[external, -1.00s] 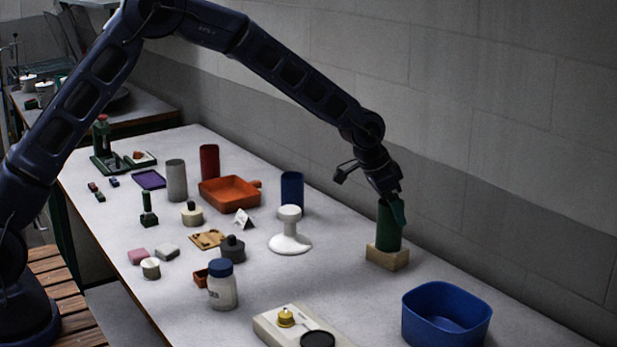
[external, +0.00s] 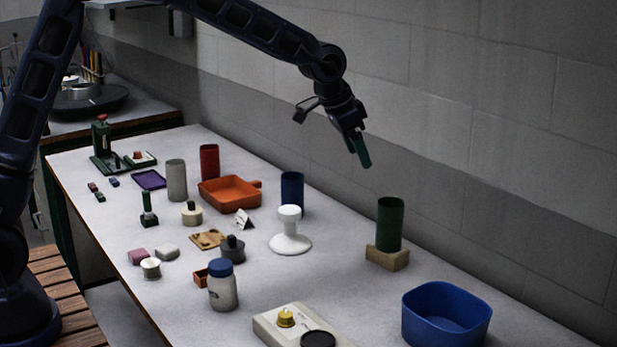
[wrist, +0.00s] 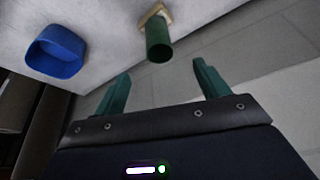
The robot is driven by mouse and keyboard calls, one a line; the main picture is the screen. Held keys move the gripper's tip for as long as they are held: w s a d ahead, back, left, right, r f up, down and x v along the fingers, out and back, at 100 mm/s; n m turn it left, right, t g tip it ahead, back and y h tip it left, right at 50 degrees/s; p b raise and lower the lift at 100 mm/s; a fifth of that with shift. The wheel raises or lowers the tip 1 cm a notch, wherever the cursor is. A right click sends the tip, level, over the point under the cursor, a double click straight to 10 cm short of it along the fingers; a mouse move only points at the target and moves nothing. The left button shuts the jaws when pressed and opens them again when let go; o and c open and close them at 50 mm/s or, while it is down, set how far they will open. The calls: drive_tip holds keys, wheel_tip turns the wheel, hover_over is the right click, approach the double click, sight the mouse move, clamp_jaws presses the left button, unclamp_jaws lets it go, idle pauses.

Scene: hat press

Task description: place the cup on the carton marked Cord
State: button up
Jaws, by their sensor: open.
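A dark green cup (external: 390,224) stands upright on a small tan carton (external: 387,257) towards the right of the table. No writing can be read on the carton. In the wrist view the green cup (wrist: 158,40) shows beyond my fingertips, with part of the carton (wrist: 154,13) behind it. My gripper (external: 361,152) is open and empty, above and to the left of the cup in the external view, apart from it. Its two green fingers (wrist: 163,72) are spread wide in the wrist view.
A blue tub (external: 447,312) stands to the right of the carton. A white stand (external: 290,240), a blue cylinder (external: 291,190) and an orange tray (external: 230,194) lie to the left. A white-lidless base with a yellow knob (external: 286,318) is in front. The wall runs close behind.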

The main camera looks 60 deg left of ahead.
drive_tip(key=s+a+r+n, duration=0.1)
drive_tip(key=s+a+r, duration=0.25)
drive_tip(key=s, duration=0.45)
drive_tip(key=s+a+r+y, duration=0.1)
drive_tip(key=s+a+r, duration=0.3)
drive_tip(key=s, duration=0.5)
drive_tip(key=s+a+r+n, duration=0.1)
drive_tip(key=s+a+r, duration=0.1)
drive_tip(key=s+r, duration=0.5)
drive_tip(key=s+a+f, duration=0.1)
drive_tip(key=s+a, duration=0.1)
drive_tip(key=s, duration=0.7)
drive_tip(key=s+a+f+n, duration=0.1)
drive_tip(key=s+f, duration=0.1)
drive_tip(key=s, duration=0.7)
drive_tip(key=s+a+f+n, duration=0.1)
drive_tip(key=s+a+f, duration=0.1)
drive_tip(key=s, duration=0.7)
drive_tip(key=shift+s+a, duration=0.3)
drive_tip(key=shift+s, duration=0.1)
